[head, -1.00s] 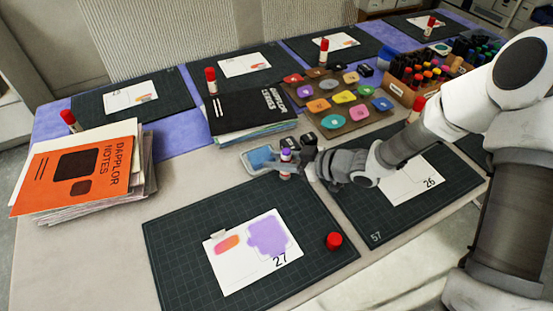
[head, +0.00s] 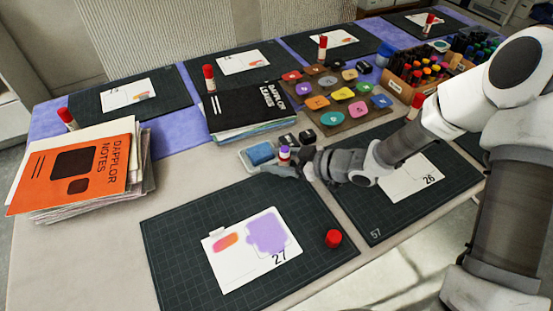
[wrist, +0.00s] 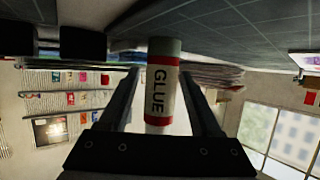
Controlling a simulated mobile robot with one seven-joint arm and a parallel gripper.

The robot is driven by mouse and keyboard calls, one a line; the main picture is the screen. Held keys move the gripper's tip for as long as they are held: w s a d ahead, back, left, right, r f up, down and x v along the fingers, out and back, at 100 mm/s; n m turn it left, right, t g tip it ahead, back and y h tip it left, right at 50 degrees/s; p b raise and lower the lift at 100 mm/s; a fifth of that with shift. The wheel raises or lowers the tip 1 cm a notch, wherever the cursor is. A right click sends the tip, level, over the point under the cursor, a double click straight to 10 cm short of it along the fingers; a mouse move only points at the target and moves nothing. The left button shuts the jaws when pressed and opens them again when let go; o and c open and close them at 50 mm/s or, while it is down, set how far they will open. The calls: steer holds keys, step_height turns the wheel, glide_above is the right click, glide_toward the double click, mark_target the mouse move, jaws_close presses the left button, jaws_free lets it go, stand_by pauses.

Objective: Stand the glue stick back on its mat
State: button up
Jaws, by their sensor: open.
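I cannot tell whether the fingers touch the stick. The front dark mat (head: 180,250) bears a card numbered 27 (head: 230,272) and a red cap (head: 333,238) at its right.
A blue stamp pad (head: 260,153) and small black blocks (head: 307,136) are close to my gripper. A black book (head: 235,110) lies behind, an orange notebook stack (head: 85,170) at left. Another mat (head: 440,205) lies under my arm. The front mat's left part is clear.

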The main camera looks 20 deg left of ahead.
steer(key=w+d+r+m+t+h+p, duration=0.1)
steer(key=w+d+r+m+t+h, duration=0.25)
steer(key=d+r, duration=0.45)
steer(key=w+d+r+m+t+h+p, duration=0.15)
steer(key=d+r+h, duration=0.35)
steer(key=d, duration=0.7)
steer(key=w+d+r+m+t+h+p, duration=0.1)
steer(key=w+d+r+m+t+h, duration=0.4)
steer(key=d, duration=0.6)
steer(key=s+d+r+m+g+h, duration=0.1)
steer(key=s+d+r+m, duration=0.15)
steer(key=s+r, duration=0.2)
steer(key=s+d+r+m+g+h, duration=0.1)
steer(key=s+d+r+g, duration=0.1)
steer(key=s+d+r, duration=0.3)
steer(key=s+a+m+g+y, duration=0.2)
steer(key=s+a+m, duration=0.1)
steer(key=s, duration=1.2)
steer(key=shift+f+m, duration=0.25)
steer(key=shift+m, duration=0.2)
